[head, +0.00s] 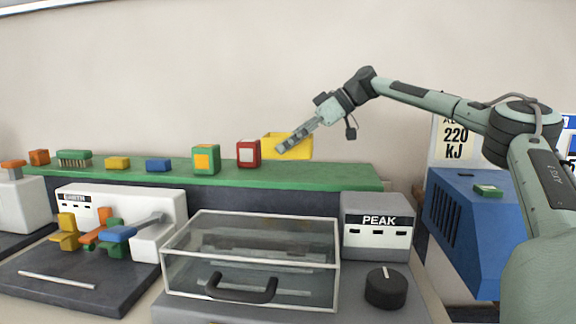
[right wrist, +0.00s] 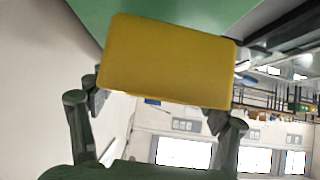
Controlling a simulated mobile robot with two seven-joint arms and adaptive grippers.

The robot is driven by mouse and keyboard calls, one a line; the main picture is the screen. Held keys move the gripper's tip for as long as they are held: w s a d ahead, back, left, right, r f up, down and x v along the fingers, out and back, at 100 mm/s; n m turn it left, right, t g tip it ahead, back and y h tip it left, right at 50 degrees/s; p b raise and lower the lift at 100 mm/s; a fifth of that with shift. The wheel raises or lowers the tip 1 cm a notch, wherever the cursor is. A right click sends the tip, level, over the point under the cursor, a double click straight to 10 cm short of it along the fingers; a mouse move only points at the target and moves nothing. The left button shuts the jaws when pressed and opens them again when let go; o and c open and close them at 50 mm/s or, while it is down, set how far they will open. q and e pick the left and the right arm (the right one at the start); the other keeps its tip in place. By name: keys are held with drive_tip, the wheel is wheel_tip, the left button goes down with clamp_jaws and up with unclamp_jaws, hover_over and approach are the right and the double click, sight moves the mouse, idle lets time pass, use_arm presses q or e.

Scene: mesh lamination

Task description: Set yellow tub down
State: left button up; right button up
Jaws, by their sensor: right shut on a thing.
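The yellow tub (head: 299,152) is at the back of the green shelf (head: 340,178), right of the red-framed block. My right gripper (head: 285,145) reaches in from the right and is shut on the tub. In the right wrist view the tub (right wrist: 168,58) fills the space between the fingers (right wrist: 158,104), with the green shelf surface (right wrist: 85,15) beyond it. The tub looks about upright in the head view. I cannot tell whether its base touches the shelf. My left gripper is not in view.
A red-framed block (head: 248,154) stands just left of the tub, and a green-framed block (head: 206,159) further left. The shelf is bare right of the tub. Below are a clear-lidded box (head: 250,235) and a grey PEAK unit (head: 378,245).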

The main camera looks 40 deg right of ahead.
sight(288, 173)
drive_tip(key=shift+f, duration=0.45)
wheel_tip(288, 173, down, 4)
drive_tip(key=shift+r, duration=0.1)
drive_tip(key=o, duration=1.3)
drive_tip(key=shift+c, duration=0.2)
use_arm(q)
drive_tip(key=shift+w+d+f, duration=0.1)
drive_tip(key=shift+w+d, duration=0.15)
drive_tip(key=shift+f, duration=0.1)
